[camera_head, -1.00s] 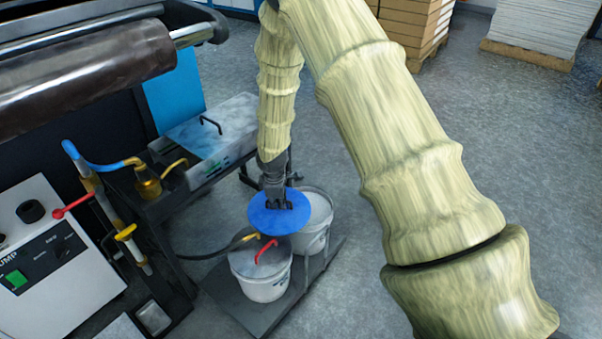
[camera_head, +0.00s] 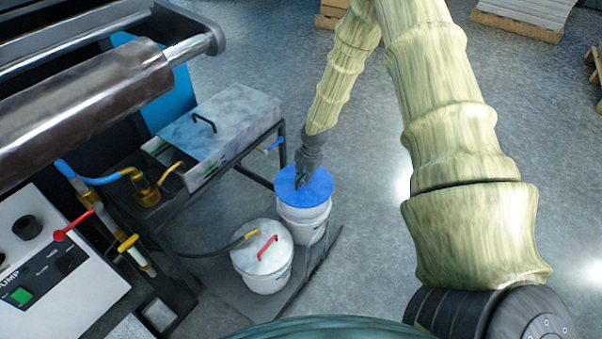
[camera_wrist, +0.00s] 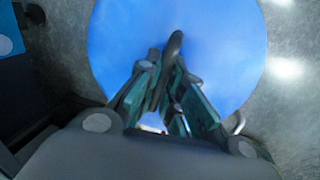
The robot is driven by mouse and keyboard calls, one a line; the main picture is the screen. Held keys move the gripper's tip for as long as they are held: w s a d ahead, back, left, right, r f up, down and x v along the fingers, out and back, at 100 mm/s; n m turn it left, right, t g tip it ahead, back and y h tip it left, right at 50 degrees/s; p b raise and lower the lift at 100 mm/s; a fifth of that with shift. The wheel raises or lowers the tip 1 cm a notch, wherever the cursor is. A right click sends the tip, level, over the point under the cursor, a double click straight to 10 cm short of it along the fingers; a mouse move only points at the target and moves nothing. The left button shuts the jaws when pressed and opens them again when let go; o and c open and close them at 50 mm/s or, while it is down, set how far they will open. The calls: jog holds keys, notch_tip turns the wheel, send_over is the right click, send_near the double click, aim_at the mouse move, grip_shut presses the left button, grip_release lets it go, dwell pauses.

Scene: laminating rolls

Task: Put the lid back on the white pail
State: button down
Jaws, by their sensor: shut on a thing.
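My gripper (camera_head: 300,178) reaches down and is shut on the dark handle (camera_wrist: 175,45) of the round blue lid (camera_head: 319,187). The lid lies over the mouth of the rear white pail (camera_head: 304,224) and covers it. It looks about level and roughly centred. I cannot tell whether it rests on the rim or hangs just above it. In the wrist view the lid (camera_wrist: 215,40) fills the middle beyond my fingers and hides the pail's opening.
A second white pail (camera_head: 263,280) with a pale lid, red handle (camera_head: 268,246) and hose stands in front on the same dark platform (camera_head: 220,287). A metal stand with a tray (camera_head: 225,120) is behind left. The pump box (camera_head: 45,265) is at left.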

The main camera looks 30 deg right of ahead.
aim_at(304, 188)
jog(key=shift+f+b, duration=2.25)
jog(key=shift+b, duration=0.05)
jog(key=shift+f, duration=0.95)
jog(key=shift+d+r+p, duration=0.1)
jog(key=shift+p, duration=0.5)
jog(key=shift+f+p, duration=0.2)
jog(key=shift+p, duration=0.55)
dwell(0.8)
jog(key=c, duration=1)
grip_release()
jog(key=shift+r, duration=0.15)
jog(key=shift+r+p, duration=3.15)
jog(key=shift+r, duration=0.2)
